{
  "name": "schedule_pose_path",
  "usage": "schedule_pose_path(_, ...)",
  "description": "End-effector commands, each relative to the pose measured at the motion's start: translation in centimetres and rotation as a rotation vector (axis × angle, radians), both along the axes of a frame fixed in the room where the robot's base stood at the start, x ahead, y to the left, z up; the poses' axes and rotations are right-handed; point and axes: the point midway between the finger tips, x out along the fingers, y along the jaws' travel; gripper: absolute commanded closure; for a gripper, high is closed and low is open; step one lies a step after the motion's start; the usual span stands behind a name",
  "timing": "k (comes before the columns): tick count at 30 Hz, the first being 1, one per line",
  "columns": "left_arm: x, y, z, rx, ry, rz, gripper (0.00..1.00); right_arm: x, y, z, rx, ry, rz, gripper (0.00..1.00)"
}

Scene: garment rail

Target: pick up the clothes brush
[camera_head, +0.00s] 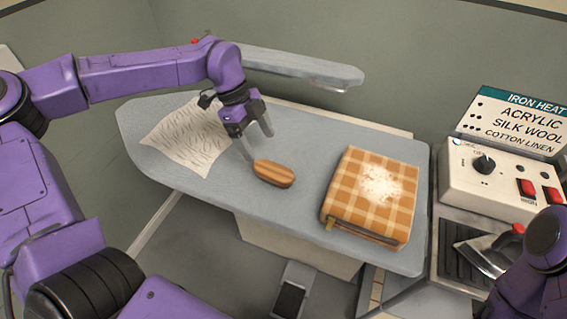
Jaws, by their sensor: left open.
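The clothes brush (274,173) is a striped brown oval lying on the grey-blue ironing board (300,130), near its middle. My left gripper (258,143) is open and empty, its fingers pointing down just behind and to the left of the brush. One finger comes close to the brush's left end; I cannot tell whether it touches. My right arm shows at the lower right corner, but its gripper is outside the picture.
A folded orange checked cloth (372,195) with white powder lies right of the brush. A wrinkled sheet (190,137) lies at left. A sleeve board (300,66) stands behind. An iron (485,256), control box (500,175) and sign (515,122) are at right.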

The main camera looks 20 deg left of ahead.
Motion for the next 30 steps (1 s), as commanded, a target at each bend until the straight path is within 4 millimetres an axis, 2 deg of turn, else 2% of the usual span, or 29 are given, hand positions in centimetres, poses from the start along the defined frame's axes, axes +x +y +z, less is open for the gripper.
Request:
schedule_pose_path(11, -0.3, -1.7, -4.6, -0.01, 0.004, 0.018, 0.17, -0.1, 0.0, 1.0, 0.0, 0.002, -0.001, 0.57)
schedule_pose_path(17, -0.5, -3.4, -7.4, -0.009, 0.008, 0.014, 0.17, 0.0, 0.0, 2.9, 0.0, 0.001, 0.0, 0.57)
schedule_pose_path(19, -0.4, -3.8, -8.7, -0.009, 0.006, 0.013, 0.17, 0.0, 0.0, 2.8, 0.001, 0.001, 0.0, 0.57)
schedule_pose_path(22, -0.4, -4.1, -9.4, -0.01, 0.003, 0.014, 0.17, 0.0, 0.0, 2.9, 0.0, 0.001, 0.0, 0.57)
schedule_pose_path(27, -0.3, -4.3, -9.6, -0.01, 0.001, 0.013, 0.17, 0.0, 0.0, 2.8, 0.0, 0.001, 0.0, 0.57)
schedule_pose_path(28, -0.3, -4.3, -9.6, -0.01, 0.001, 0.013, 0.2, 0.0, 0.0, 2.8, 0.0, 0.001, 0.0, 0.57)
schedule_pose_path(30, -0.3, -4.3, -9.6, -0.01, 0.001, 0.013, 0.43, 0.0, 0.0, 2.8, 0.0, 0.001, 0.0, 0.57)
